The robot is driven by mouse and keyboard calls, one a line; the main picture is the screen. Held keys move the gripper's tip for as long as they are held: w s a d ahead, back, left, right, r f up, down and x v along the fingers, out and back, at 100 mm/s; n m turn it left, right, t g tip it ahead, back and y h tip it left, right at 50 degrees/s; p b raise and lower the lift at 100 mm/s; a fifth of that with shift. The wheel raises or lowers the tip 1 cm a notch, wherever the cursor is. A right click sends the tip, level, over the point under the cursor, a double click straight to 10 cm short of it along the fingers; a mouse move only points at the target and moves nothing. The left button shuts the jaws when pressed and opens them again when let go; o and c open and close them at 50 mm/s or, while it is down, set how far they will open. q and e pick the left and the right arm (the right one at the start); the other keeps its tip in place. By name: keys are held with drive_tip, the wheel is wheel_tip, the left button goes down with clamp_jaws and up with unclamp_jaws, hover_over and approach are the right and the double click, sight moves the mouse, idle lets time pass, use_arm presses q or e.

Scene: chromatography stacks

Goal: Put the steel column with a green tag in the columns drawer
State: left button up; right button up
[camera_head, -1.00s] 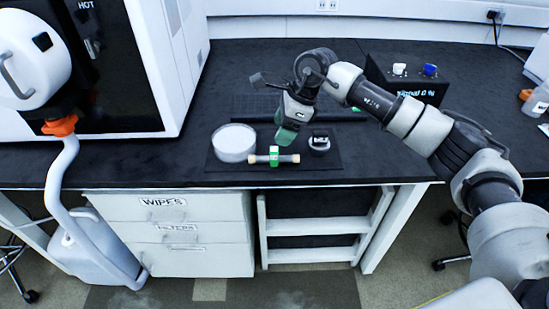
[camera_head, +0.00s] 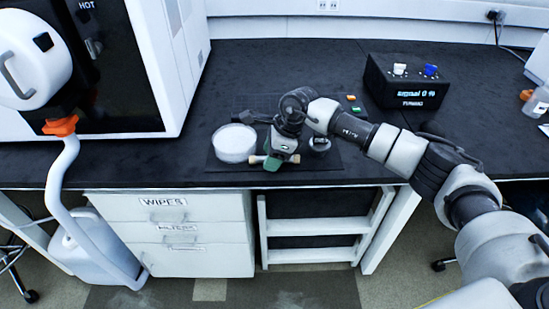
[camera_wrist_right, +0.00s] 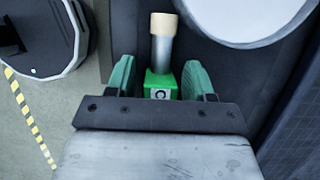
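The steel column (camera_head: 256,159) lies across a dark mat on the bench, its tan ends showing on both sides of my right gripper (camera_head: 273,162). In the right wrist view, the column's green tag (camera_wrist_right: 161,85) sits between the two green fingers of the right gripper (camera_wrist_right: 160,82), with a gap visible on each side. The gripper looks open around the tag. The drawer unit below has several shut drawers. The top one reads WIPES (camera_head: 172,208), the one below FILTERS (camera_head: 180,232); the bottom drawer's label (camera_head: 187,250) is too small to read. My left gripper is not in view.
A round white dish (camera_head: 234,144) stands close left of the gripper, and a small dark-topped container (camera_head: 319,145) to its right. A black box with a display (camera_head: 408,85) is at the back right. Open shelving (camera_head: 310,254) is right of the drawers.

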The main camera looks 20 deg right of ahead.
drive_tip(key=c, duration=0.9)
drive_tip(key=shift+o, duration=0.2)
drive_tip(key=shift+r, duration=0.15)
